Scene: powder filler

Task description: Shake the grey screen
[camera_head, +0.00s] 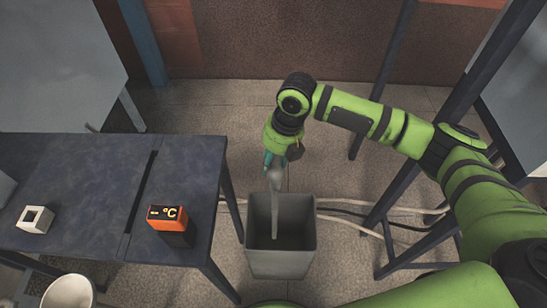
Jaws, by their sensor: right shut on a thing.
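My right gripper (272,160) hangs from the green arm, pointing down just behind the rim of a grey bin (282,262). It is shut on a small light-grey thing (275,179), which may be the grey screen; its shape is mostly hidden and blurred. A thin pale-grey strip (274,215) runs from below the held thing down into the bin; I cannot tell whether it is a handle or falling powder. The bin stands upright and open at the top. My left gripper is out of view.
A dark table (75,180) stands at the left, with an orange and black temperature display (168,219) and a small white square block (36,219). A white round container (68,291) is at the lower left. Pale cables (345,222) cross the floor right of the bin.

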